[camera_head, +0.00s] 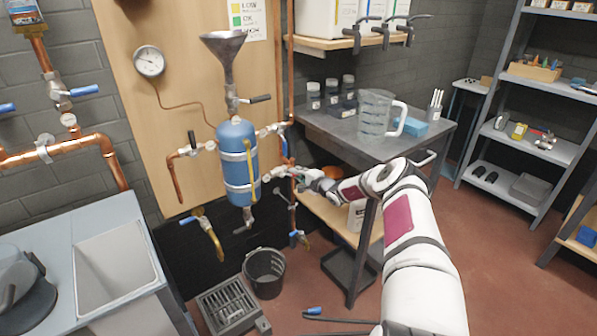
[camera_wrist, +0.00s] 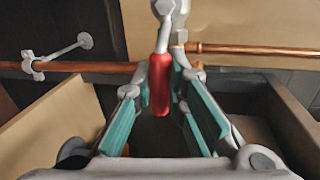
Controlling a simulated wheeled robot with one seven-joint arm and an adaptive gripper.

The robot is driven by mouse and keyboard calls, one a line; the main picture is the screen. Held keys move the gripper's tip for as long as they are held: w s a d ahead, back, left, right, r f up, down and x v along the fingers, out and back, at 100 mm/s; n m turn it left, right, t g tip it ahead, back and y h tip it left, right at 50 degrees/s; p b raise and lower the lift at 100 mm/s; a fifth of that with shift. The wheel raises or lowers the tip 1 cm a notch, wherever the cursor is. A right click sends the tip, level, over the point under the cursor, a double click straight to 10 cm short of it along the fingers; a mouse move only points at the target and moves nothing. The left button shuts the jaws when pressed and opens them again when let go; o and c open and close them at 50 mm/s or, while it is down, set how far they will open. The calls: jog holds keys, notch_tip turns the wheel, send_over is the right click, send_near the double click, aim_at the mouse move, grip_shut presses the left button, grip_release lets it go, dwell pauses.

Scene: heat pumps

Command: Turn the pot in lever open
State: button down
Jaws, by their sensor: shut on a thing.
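The blue pot (camera_head: 237,162) hangs on the wooden board, with a funnel above it and valves around it. My gripper (camera_head: 302,176) reaches to the piping just right of the pot. In the wrist view, a red lever handle (camera_wrist: 160,88) hangs from a metal valve fitting (camera_wrist: 172,12). The teal-padded fingers of my gripper (camera_wrist: 162,78) are on both sides of the red lever, shut on it. In the head view, the lever between the fingers is too small to make out.
A vertical copper pipe (camera_head: 290,75) runs close to my gripper. A workbench (camera_head: 345,132) with a clear jug (camera_head: 376,113) stands to the right. A black bucket (camera_head: 265,272) stands on the floor below. In the wrist view, a copper pipe (camera_wrist: 90,67) crosses behind the lever.

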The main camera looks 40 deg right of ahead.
jog(key=shift+r+n+p, duration=0.2)
jog(key=shift+n+p, duration=0.2)
jog(key=shift+p, duration=0.05)
jog(key=c, duration=1.6)
grip_release()
jog(key=shift+s, duration=0.1)
jog(key=s, duration=0.4)
jog(key=s+r, duration=0.1)
jog(key=s, duration=0.2)
jog(key=s+r, duration=0.1)
jog(key=s, duration=0.3)
jog(key=shift+s+d+r, duration=0.15)
jog(key=shift+s+r, duration=0.05)
jog(key=shift+s, duration=0.1)
